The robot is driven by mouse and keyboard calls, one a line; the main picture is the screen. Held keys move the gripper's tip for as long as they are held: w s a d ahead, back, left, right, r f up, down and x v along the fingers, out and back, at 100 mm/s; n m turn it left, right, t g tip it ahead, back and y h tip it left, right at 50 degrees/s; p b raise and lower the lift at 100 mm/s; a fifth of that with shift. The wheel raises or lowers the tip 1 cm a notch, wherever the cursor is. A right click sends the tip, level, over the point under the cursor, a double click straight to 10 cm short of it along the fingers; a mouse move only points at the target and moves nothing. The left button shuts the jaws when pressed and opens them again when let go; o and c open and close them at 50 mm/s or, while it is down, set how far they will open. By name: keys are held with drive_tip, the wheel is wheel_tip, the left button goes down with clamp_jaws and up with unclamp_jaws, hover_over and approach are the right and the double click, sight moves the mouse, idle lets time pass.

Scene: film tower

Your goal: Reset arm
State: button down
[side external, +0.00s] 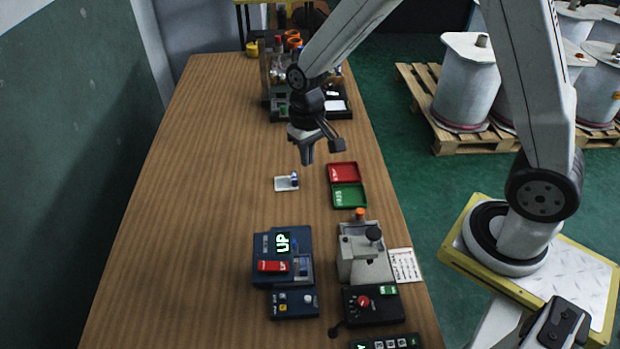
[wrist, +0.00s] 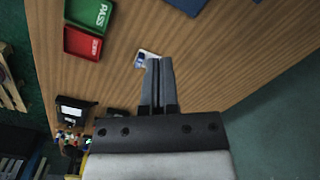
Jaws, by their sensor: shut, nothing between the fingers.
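My gripper (side external: 308,158) is shut and empty, pointing down above the wooden table (side external: 170,210). In the wrist view my gripper (wrist: 158,62) shows its two fingers together. A small white tray (side external: 281,184) with a small blue-and-white piece (side external: 294,179) lies on the table just below and left of the fingertips in the side view. In the wrist view the fingers partly hide the tray (wrist: 147,54). The gripper looks apart from it.
A red tray (side external: 343,171) and a green tray (side external: 349,196) lie to the right. A blue device reading "UP" (side external: 283,243), a grey machine (side external: 362,262) and a control box (side external: 375,308) stand in front. A tool rack (side external: 275,80) is at the back. The table's left side is clear.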

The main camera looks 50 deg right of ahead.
drive_tip(key=s+d+r+n+t, duration=0.1)
drive_tip(key=s+d+r+t, duration=0.2)
drive_tip(key=s, duration=0.7)
drive_tip(key=shift+s+d+r+n+h, duration=0.2)
drive_tip(key=shift+s+n+h, duration=0.1)
drive_tip(key=shift+s+n, duration=0.1)
